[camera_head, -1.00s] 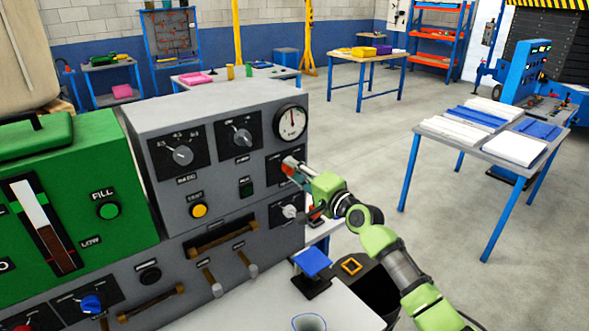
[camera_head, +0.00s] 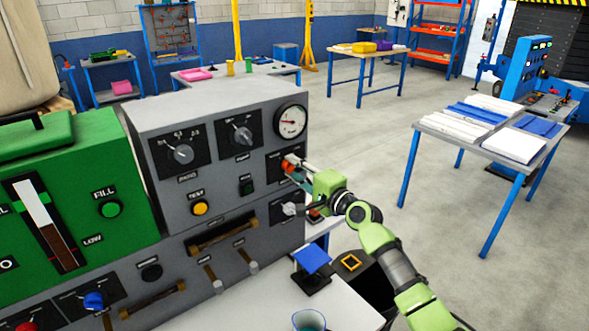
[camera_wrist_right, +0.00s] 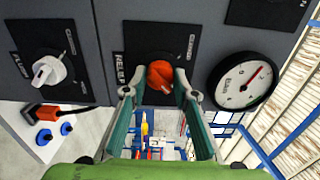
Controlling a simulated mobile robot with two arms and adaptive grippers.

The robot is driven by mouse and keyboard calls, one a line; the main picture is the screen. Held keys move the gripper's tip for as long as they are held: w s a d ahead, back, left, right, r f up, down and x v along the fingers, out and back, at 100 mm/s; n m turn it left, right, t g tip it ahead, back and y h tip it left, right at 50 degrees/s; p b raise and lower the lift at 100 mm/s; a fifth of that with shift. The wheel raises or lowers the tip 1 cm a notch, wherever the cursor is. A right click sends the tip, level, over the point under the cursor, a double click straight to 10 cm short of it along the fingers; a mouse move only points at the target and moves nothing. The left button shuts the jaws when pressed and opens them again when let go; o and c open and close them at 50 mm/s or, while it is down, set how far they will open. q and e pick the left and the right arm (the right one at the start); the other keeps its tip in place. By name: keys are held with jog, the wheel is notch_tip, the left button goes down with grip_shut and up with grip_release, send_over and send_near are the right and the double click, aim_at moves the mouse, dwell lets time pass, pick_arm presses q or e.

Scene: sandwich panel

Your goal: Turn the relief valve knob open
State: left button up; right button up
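The relief valve knob (camera_wrist_right: 160,74) is red and sits on a black plate lettered "RELIEF" in the right wrist view. In the head view the red knob (camera_head: 287,166) shows on the grey panel below the round gauge, partly covered by my gripper. My left gripper is not in view.
The pressure gauge (camera_head: 291,121) is just above the knob. A white knob (camera_head: 290,209) on the "FLUSH" plate sits below it. A blue-topped stand (camera_head: 312,260) and a cup (camera_head: 309,320) are on the white bench below.

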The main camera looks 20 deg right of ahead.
jog(key=o, duration=0.3)
jog(key=shift+o, duration=0.2)
jog(key=v, duration=1.2)
